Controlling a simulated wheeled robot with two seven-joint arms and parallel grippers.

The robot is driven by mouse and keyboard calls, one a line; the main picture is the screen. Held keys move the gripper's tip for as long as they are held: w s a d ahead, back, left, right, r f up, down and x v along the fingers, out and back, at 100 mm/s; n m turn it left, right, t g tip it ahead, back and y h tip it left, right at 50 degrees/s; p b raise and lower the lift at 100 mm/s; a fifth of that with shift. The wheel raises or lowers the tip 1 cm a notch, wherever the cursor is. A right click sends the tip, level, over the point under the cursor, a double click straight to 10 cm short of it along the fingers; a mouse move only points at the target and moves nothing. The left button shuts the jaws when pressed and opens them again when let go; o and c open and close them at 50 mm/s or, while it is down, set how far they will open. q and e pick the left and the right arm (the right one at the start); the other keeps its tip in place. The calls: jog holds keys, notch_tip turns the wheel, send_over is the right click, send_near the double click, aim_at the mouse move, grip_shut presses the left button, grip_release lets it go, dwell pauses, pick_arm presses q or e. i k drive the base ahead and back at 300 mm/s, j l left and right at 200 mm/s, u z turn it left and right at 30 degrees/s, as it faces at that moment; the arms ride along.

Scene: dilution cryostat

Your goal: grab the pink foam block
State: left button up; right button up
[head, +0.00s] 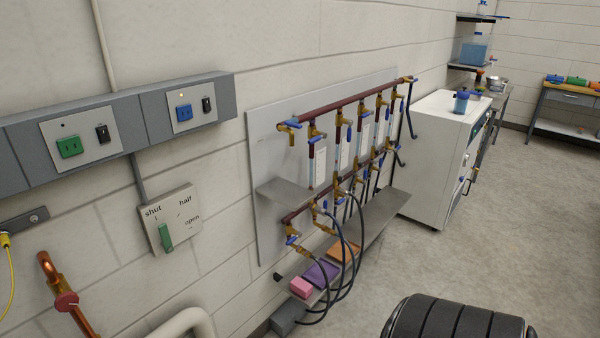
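The pink foam block (300,288) lies at the near end of the low grey shelf (379,229) under the wall panel with pipes. A flat purple block (325,271) lies just beyond it on the same shelf, and a flat orange-brown block (344,250) lies farther along. Dark hoses hang down to the right of the pink block, and its top and front show clear. Neither of my grippers is in view.
The pipe panel (262,156) carries valves and a small upper ledge (287,194) above the low shelf. Dark hoses (352,262) loop out in front of the shelf. A white cabinet (425,155) stands beyond. Bare floor (470,245) lies to the right.

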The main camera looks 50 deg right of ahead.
aim_at(298, 285)
jog(key=k+l+z, duration=0.1)
jog(key=z, duration=1.5)
jog(key=i+l+u, duration=0.2)
jog(key=i+l, duration=0.15)
jog(key=i+l+u, duration=0.15)
jog(key=i+l, duration=0.15)
jog(key=l, duration=0.25)
